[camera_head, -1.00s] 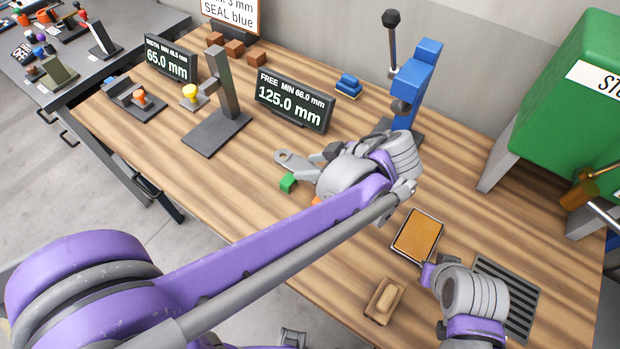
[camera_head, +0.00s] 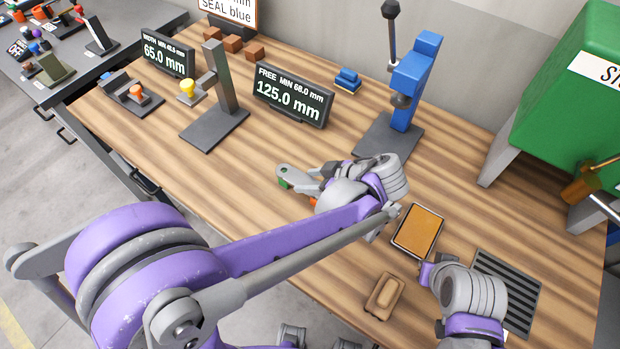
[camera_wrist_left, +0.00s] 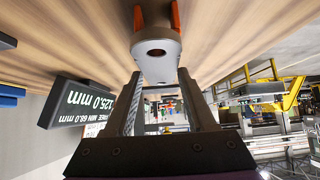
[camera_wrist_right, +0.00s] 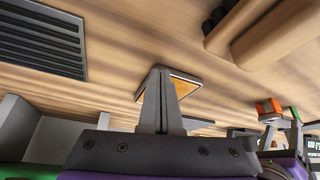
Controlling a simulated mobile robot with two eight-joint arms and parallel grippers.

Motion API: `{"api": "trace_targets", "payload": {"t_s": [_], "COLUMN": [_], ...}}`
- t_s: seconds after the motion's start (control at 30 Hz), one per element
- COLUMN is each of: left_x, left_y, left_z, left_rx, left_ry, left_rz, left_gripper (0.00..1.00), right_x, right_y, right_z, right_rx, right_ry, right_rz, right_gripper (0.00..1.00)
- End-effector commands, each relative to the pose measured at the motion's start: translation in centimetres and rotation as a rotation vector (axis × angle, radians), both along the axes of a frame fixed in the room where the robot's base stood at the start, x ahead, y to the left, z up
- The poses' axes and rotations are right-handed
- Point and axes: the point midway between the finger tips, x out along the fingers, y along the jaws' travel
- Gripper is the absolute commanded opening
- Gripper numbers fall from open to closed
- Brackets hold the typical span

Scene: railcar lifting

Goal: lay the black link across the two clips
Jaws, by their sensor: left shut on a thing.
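The link (camera_head: 296,178) looks grey rather than black, with a rounded, holed end. My left gripper (camera_head: 328,172) is shut on it, low over the middle of the table. In the left wrist view the link (camera_wrist_left: 155,50) sticks out beyond the fingers (camera_wrist_left: 160,100), with orange prongs (camera_wrist_left: 176,16) on both sides of it. A green clip (camera_head: 284,184) shows at the link's left end, and an orange clip (camera_head: 313,202) is mostly hidden by my left wrist. I cannot tell whether the link touches them. My right gripper (camera_wrist_right: 160,75) is shut, with nothing visible in it, above the orange pad.
An orange pad (camera_head: 418,232), a wooden block (camera_head: 384,296) and a black ribbed mat (camera_head: 508,290) lie at the right. The 125.0 mm display (camera_head: 292,95), a grey stand (camera_head: 215,125) and a blue press (camera_head: 410,85) stand behind. Bare wood lies left of the clips.

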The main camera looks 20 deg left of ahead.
Motion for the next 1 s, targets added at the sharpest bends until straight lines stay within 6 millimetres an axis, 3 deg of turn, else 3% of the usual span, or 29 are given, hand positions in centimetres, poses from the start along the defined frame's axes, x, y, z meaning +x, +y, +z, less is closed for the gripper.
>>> {"api": "trace_targets", "payload": {"t_s": [0.03,0.2,0.57,1.0], "left_x": [0.0,0.0,0.0,-2.1], "left_y": [0.0,0.0,-0.1,-6.2], "left_z": [-0.2,-0.1,0.6,6.3], "left_rx": [0.0,0.0,0.0,-0.001], "left_ry": [0.0,0.0,-0.001,0.0], "left_rz": [0.0,0.0,-0.001,-0.004], "left_gripper": [0.59,0.86,0.86,0.86], "right_x": [-0.1,0.0,0.1,0.2], "right_y": [0.0,0.0,0.0,0.0], "right_z": [-0.2,-0.1,0.4,0.4], "right_rx": [0.0,0.0,0.0,0.0], "right_ry": [0.001,0.001,-0.003,-0.003], "right_rz": [0.0,0.0,0.0,0.0], "right_gripper": [0.0,0.0,0.0,0.0]}}
